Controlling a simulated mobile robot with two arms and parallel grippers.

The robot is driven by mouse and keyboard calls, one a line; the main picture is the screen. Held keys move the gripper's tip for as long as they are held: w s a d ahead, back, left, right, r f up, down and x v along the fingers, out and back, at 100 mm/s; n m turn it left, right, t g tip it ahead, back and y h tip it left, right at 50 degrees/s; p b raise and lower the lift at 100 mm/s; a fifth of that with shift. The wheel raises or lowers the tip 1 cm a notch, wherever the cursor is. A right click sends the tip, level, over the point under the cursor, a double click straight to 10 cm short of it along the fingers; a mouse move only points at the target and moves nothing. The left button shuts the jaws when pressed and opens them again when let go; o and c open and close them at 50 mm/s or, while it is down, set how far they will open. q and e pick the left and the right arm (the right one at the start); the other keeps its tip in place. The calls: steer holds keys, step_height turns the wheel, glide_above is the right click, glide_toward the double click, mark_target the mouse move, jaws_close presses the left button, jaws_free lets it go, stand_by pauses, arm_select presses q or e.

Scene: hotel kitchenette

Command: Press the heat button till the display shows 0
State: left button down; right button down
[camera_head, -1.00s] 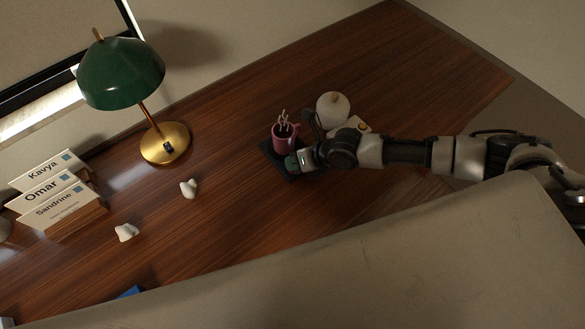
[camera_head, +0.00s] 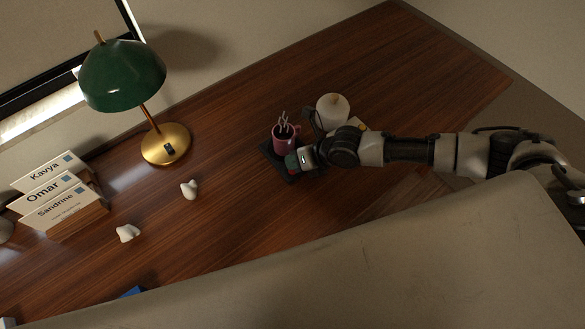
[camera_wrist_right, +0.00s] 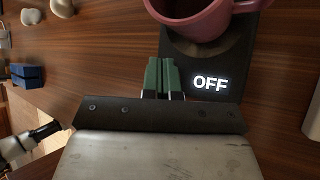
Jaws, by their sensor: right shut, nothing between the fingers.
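The dark warmer pad (camera_head: 279,156) lies on the wooden desk with a pink mug (camera_head: 286,135) on it. In the right wrist view, the mug (camera_wrist_right: 198,22) stands at the top on the pad, and the lit display (camera_wrist_right: 210,83) reads OFF. My right gripper (camera_head: 292,162) is shut and empty, with its green fingertips together. In the wrist view, the fingertips (camera_wrist_right: 164,76) are at the pad's near left edge, left of the display. I see no heat button; the fingers may cover it. I cannot tell whether they touch the pad. My left gripper does not show.
A round pale container (camera_head: 333,108) stands just behind my right wrist. A green lamp (camera_head: 124,76) and name cards (camera_head: 50,190) are at left. Two small white lumps (camera_head: 189,189) (camera_head: 127,233) lie on the desk, whose middle is otherwise clear.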

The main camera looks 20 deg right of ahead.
steer(key=shift+r, duration=0.1)
steer(key=shift+r+p, duration=1.75)
steer(key=shift+r, duration=0.7)
